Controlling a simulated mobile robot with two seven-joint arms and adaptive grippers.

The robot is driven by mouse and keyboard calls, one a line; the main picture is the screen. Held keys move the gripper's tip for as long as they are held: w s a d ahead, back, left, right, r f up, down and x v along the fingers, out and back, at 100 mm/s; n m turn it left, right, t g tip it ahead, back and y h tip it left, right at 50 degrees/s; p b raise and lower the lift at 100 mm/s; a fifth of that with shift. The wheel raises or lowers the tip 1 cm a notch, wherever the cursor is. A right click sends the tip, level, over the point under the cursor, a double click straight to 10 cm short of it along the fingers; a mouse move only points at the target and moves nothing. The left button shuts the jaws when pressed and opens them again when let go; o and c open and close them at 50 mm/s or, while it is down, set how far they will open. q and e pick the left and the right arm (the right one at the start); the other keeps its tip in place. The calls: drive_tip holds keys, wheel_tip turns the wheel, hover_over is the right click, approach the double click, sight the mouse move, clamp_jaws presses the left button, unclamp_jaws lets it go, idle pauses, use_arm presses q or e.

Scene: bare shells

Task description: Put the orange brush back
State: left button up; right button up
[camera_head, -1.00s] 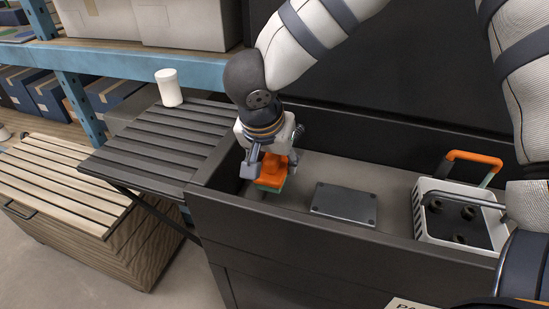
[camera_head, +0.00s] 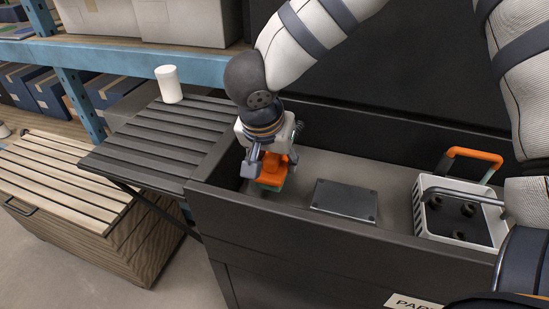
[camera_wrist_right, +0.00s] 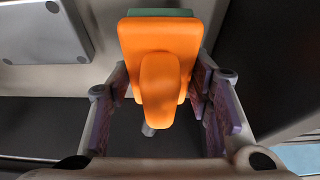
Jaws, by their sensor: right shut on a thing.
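The orange brush (camera_head: 273,168) has a green lower side and is inside the left end of the dark open-topped unit. My right gripper (camera_head: 268,164) points down and is shut on the brush. In the right wrist view, the orange brush (camera_wrist_right: 160,62) sits between the two fingers of my right gripper (camera_wrist_right: 160,112), its rounded handle towards the camera and a green edge showing at the top. I cannot tell whether its underside touches the floor of the unit. My left gripper is not in view.
A grey plate (camera_head: 344,200) lies right of the brush. A white basket (camera_head: 430,222) with an orange-and-green handle holds dark round things. A slatted shelf (camera_head: 160,135) with a white cylinder (camera_head: 168,84) adjoins the unit's left wall (camera_head: 212,160). A wooden slatted chest (camera_head: 60,185) stands further left.

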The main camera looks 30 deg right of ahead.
drive_tip(key=shift+f, duration=0.15)
drive_tip(key=shift+f, duration=0.6)
drive_tip(key=shift+f, duration=0.15)
idle(0.4)
drive_tip(key=shift+f, duration=0.35)
drive_tip(key=shift+f, duration=0.35)
idle(0.5)
drive_tip(key=o, duration=2)
drive_tip(key=shift+w+r, duration=0.1)
drive_tip(key=shift+r, duration=0.1)
